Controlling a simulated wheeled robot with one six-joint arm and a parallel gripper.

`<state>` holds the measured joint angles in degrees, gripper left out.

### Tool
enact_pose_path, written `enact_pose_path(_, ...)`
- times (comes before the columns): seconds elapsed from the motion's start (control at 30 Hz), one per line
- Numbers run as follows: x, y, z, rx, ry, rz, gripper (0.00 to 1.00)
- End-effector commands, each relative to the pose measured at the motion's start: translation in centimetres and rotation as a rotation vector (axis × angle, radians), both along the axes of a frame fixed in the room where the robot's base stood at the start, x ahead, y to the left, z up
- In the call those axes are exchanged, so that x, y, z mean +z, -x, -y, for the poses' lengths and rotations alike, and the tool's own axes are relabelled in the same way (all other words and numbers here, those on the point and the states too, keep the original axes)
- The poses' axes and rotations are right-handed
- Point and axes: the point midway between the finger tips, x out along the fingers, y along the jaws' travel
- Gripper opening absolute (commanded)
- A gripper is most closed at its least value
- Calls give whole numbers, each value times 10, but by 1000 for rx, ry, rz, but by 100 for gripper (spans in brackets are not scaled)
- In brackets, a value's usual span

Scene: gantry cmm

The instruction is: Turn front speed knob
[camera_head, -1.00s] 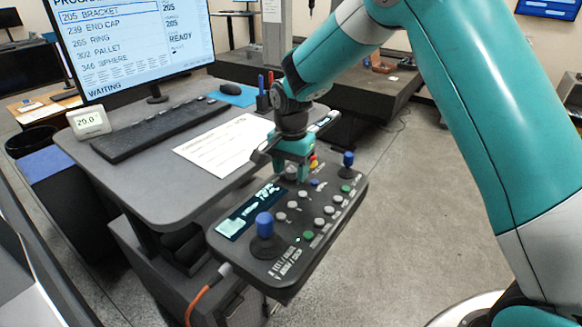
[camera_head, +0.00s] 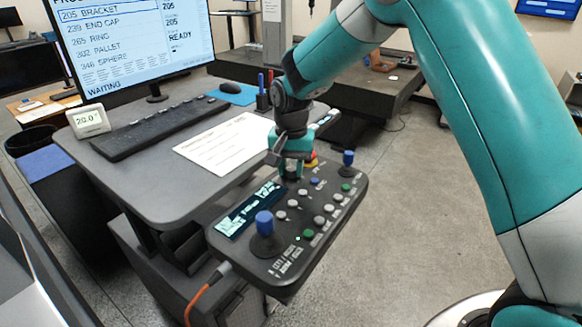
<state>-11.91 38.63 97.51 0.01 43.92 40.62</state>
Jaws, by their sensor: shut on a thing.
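The control panel (camera_head: 257,262) is a dark tilted box at the table's front right edge. It carries a small display (camera_head: 243,212), two blue-topped joysticks, and several white, green and blue buttons. My gripper (camera_head: 291,173) points down at the panel's far side, right of the display's upper end. It is shut on the front speed knob, which is mostly hidden under the fingers. A red and yellow button (camera_head: 311,160) shows partly behind the gripper.
The near blue joystick (camera_head: 264,224) and far blue joystick (camera_head: 348,159) stand up from the panel. A paper sheet (camera_head: 222,146), keyboard (camera_head: 150,128) and monitor (camera_head: 140,50) are on the table. An orange cable (camera_head: 200,298) hangs at the panel's near end. Floor at the right is clear.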

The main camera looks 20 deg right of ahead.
Motion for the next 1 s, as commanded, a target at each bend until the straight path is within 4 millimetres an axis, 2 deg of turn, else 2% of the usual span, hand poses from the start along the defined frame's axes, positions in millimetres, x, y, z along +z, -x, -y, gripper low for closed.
enact_pose_path(0.5, 1, -1, 0, 407, -1, 3, 6)
enact_pose_path(1.0, 1, -1, 0, 540, -1, 6, 6)
